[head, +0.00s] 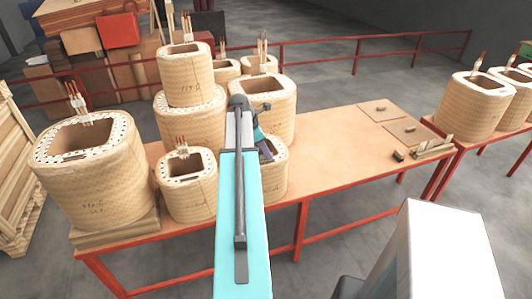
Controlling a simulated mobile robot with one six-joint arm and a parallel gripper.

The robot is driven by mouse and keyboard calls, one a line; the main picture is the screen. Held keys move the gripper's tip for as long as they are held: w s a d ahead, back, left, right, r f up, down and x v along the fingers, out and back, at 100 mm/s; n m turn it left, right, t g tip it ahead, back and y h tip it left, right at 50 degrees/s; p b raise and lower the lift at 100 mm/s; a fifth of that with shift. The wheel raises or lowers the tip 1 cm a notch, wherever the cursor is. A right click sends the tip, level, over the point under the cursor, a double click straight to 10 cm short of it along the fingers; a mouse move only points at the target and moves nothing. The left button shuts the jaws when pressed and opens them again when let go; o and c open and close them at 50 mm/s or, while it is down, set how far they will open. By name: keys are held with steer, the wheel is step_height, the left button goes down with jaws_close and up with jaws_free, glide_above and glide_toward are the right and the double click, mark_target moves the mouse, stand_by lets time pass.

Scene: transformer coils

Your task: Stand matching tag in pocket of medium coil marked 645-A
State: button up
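Several tan wound coils with open tops stand on the table. A large coil (95,185) is at the left, a smaller coil (188,190) stands to its right, and one coil (186,80) is stacked on another (178,122). A wide coil (285,112) stands behind my arm, and a smaller coil (275,172) is partly hidden by it. Handwritten marks are too small to read, so I cannot tell which is 645-A.
The wooden table (335,150) has free room right of the coils. Two flat boards (410,131) with small blocks lie at its right end, near a dark block (398,155). Another table with coils (470,105) is at the right. Red rails (340,42) run behind.

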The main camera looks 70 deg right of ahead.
steer(key=b+v, duration=0.3)
steer(key=v, duration=1)
steer(key=shift+r, duration=0.15)
stand_by(1.1)
